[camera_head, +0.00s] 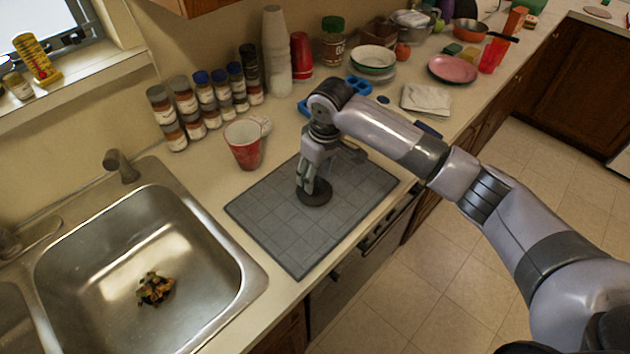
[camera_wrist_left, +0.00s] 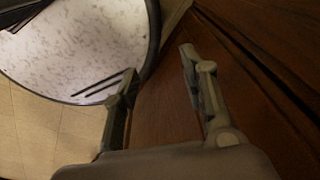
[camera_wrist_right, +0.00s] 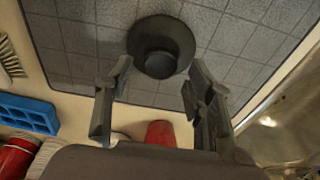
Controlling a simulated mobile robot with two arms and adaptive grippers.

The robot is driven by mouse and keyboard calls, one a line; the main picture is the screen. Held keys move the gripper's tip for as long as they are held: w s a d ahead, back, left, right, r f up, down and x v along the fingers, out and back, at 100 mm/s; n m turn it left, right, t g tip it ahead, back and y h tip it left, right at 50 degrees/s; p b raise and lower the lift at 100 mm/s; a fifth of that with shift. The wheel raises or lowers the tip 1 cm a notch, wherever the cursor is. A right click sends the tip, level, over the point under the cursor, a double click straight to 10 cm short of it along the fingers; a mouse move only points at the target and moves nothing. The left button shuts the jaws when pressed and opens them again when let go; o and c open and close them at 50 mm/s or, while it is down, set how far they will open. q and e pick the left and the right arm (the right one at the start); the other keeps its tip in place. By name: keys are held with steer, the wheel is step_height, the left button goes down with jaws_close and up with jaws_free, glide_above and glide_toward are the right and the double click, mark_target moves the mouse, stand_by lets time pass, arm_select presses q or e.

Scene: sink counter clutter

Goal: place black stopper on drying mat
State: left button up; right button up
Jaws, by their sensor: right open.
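The black stopper (camera_head: 314,192) is a round disc with a raised knob, lying on the grey tiled drying mat (camera_head: 265,217). In the right wrist view the stopper (camera_wrist_right: 162,40) rests on the mat (camera_wrist_right: 80,40), just beyond my fingertips. My right gripper (camera_head: 308,185) is right above the stopper in the head view, pointing down. In the right wrist view its two fingers (camera_wrist_right: 160,75) are spread apart on either side with nothing between them. My left gripper (camera_wrist_left: 160,65) shows only in its wrist view, open and empty, in front of brown wood.
The steel sink (camera_head: 215,250) holds a clump of food scraps (camera_head: 154,288). A red cup (camera_head: 244,145) stands behind the mat. Several spice jars (camera_head: 205,98) line the wall. A blue tray (camera_wrist_right: 28,113) and a folded cloth (camera_head: 426,100) lie to the mat's far side.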

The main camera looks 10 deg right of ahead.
mark_target(320, 194)
step_height(320, 194, up, 9)
steer(key=s+b, duration=0.1)
steer(key=shift+d+f, duration=0.2)
steer(key=shift+d, duration=0.15)
steer(key=shift+s+f, duration=0.1)
steer(key=shift+s, duration=0.05)
